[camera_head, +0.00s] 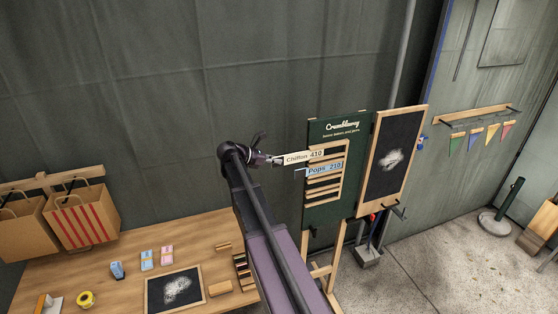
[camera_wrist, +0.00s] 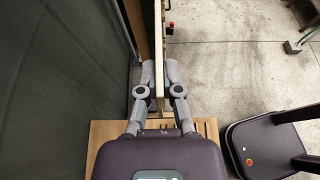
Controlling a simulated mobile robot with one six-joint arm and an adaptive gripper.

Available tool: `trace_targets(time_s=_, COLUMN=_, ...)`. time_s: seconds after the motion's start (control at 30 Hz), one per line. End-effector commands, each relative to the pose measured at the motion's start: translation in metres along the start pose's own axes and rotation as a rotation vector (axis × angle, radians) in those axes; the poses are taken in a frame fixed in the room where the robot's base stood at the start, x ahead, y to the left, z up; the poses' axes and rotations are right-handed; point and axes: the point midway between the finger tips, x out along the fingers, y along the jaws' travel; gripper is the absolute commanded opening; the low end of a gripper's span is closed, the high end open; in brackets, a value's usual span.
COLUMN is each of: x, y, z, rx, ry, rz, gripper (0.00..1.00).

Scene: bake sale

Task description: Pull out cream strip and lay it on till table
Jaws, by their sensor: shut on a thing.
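The cream strip (camera_head: 303,156), lettered "Chiffon 410", sticks out to the left of the slotted rack on the green sign board (camera_head: 340,128). Its right end overlaps the rack's left edge, and I cannot tell whether it is still in a slot. My gripper (camera_head: 278,161) is shut on the strip's left end. In the wrist view my gripper's fingers (camera_wrist: 158,82) pinch the strip (camera_wrist: 158,50), seen edge-on. A blue strip (camera_head: 324,169), "Pops 210", sits just below, also jutting left. A wooden table (camera_head: 205,250) lies at lower left; it may be the till table.
The table holds a small chalkboard (camera_head: 160,292), yellow tape (camera_head: 86,299), small blue and pink cards, wooden blocks and a dark slotted holder (camera_head: 244,272). A tall chalkboard (camera_head: 376,160) adjoins the sign. Bare wood shows behind the cards.

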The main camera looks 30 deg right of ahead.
Motion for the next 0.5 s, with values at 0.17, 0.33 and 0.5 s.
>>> trace_targets(time_s=0.17, x=-0.008, y=0.000, z=-0.003, rx=0.000, ry=0.000, rz=0.002, gripper=0.00)
trace_targets(time_s=0.33, x=-0.014, y=0.000, z=-0.006, rx=-0.001, ry=0.000, rz=0.001, gripper=0.00)
trace_targets(time_s=0.5, x=-0.021, y=0.000, z=-0.008, rx=-0.001, ry=0.000, rz=0.000, gripper=0.00)
